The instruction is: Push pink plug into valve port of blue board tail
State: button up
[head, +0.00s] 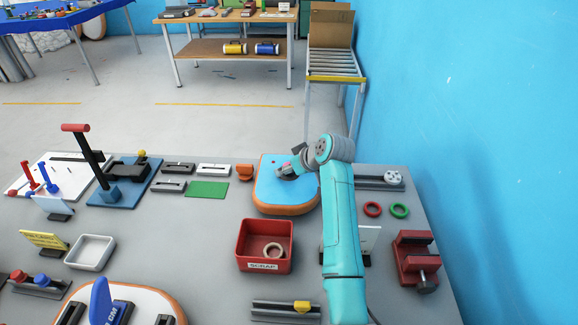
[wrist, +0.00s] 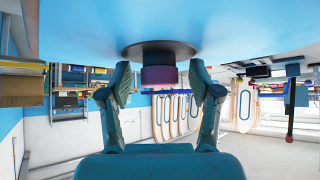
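The blue board tail (head: 270,194) with an orange rim lies on the grey bench in the head view. In the wrist view its blue surface (wrist: 240,25) fills the top of the picture. A dark round valve port (wrist: 158,49) is on that surface. The pink plug (wrist: 159,77), purplish in shade, sits at the port; I cannot tell how deep. My gripper (wrist: 160,72) has a finger on each side of the plug, with a visible gap on both sides. In the head view my gripper (head: 283,173) is low over the board; the plug is not clearly visible there.
A red scrap bin (head: 252,258) holding a pale ring stands in front of the board. A green pad (head: 207,190) and an orange block (head: 245,172) lie to the left. Red (head: 373,209) and green (head: 399,210) rings and a red vise (head: 414,258) are to the right.

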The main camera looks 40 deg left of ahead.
jog(key=v, duration=1.2)
jog(key=shift+s, duration=0.15)
dwell(0.5)
